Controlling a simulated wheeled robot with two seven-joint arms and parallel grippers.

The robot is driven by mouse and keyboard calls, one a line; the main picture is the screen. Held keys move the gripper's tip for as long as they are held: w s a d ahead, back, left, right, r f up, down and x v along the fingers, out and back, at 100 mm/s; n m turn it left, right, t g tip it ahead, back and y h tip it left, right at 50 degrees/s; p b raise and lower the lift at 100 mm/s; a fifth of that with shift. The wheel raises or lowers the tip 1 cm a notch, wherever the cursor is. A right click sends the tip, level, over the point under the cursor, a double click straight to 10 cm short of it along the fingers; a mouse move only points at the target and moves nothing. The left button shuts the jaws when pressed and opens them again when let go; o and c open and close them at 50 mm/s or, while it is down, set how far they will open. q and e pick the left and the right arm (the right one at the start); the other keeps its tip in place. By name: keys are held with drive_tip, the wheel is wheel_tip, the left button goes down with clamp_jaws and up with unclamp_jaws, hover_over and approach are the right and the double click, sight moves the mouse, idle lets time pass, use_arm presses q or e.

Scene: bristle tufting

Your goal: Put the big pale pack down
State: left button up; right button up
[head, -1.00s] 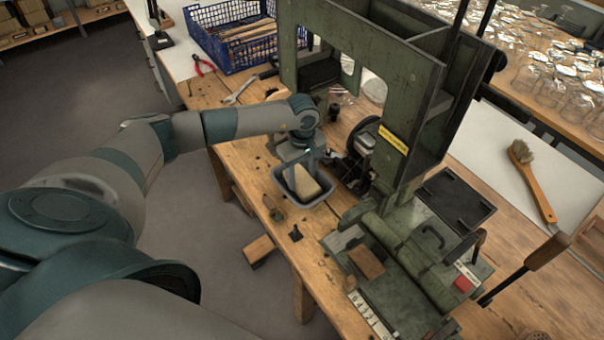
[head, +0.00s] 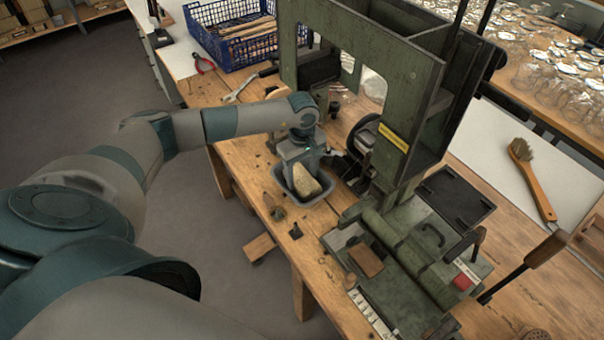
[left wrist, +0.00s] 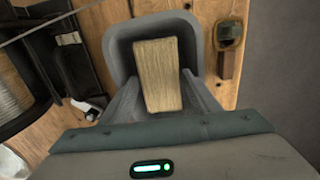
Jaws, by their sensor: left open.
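The big pale pack (head: 307,182) is a beige block inside a small grey tray (head: 318,203) on the wooden bench. In the left wrist view the pack (left wrist: 158,75) lies lengthwise in the tray (left wrist: 118,40), its near end between my fingers. My left gripper (head: 299,176) reaches down into the tray from above. In the left wrist view its two fingers (left wrist: 158,92) are spread to either side of the pack, with small gaps. Whether the pack rests flat on the tray floor is hard to tell. My right gripper is not in view.
A green machine (head: 405,110) stands close right of the tray. A brown block (head: 366,260) sits on its front bed. A small brown-and-green item (head: 278,212) and a black knob (head: 295,232) lie near the bench edge. A blue crate (head: 240,45) stands behind.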

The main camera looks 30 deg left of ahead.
sight(302, 178)
use_arm(q)
wheel_tip(302, 178, up, 12)
drive_tip(key=b, duration=0.4)
drive_tip(key=shift+f, duration=0.1)
idle(1.5)
